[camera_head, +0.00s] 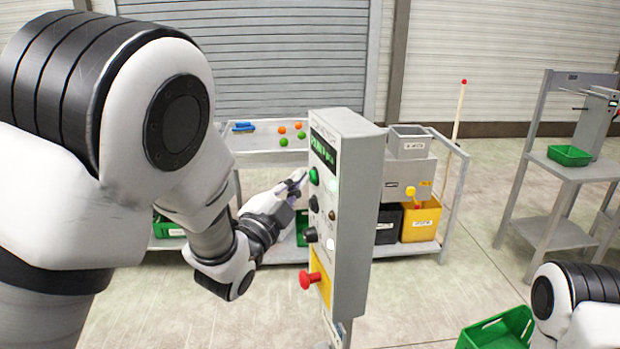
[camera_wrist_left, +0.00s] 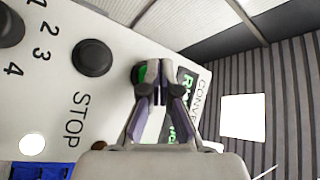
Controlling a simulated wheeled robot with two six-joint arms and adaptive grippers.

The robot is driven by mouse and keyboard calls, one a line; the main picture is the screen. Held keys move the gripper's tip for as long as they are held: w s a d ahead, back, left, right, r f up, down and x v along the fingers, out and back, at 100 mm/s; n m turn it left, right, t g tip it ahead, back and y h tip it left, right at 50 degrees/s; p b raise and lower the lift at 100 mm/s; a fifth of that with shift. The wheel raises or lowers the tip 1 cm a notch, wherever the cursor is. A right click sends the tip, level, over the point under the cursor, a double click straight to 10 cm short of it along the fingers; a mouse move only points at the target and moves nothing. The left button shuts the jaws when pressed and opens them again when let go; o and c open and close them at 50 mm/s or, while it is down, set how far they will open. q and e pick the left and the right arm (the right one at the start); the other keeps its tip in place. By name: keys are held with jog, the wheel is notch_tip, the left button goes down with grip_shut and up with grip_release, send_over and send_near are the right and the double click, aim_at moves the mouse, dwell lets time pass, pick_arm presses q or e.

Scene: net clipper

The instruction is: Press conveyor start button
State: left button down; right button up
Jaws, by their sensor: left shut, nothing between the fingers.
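The grey control box (camera_head: 350,215) stands on a post in the middle of the head view. The green start button (camera_head: 314,176) is on its front face, above a black button (camera_head: 314,203). My left gripper (camera_head: 300,178) is shut and empty, its tips just beside the green button. In the left wrist view the shut fingertips (camera_wrist_left: 157,70) lie over the green button (camera_wrist_left: 140,74) and partly hide it; I cannot tell whether they touch it. A black button (camera_wrist_left: 92,57) by the STOP label is clear of the fingers. My right gripper is outside the head view.
A red mushroom button (camera_head: 306,280) on a yellow plate and a black knob (camera_head: 311,234) sit lower on the box. Behind stands a rack with a yellow bin (camera_head: 421,221). A green crate (camera_head: 497,331) is at the lower right, beside my right arm.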

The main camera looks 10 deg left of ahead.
pick_arm(q)
jog(key=shift+s+a, duration=0.3)
jog(key=shift+a, duration=0.25)
jog(key=s+a+b, duration=0.1)
jog(key=a, duration=0.1)
jog(key=s+a+b, duration=0.1)
jog(key=a, duration=0.1)
jog(key=shift+s+a, duration=0.2)
jog(key=shift+f, duration=0.1)
dwell(0.4)
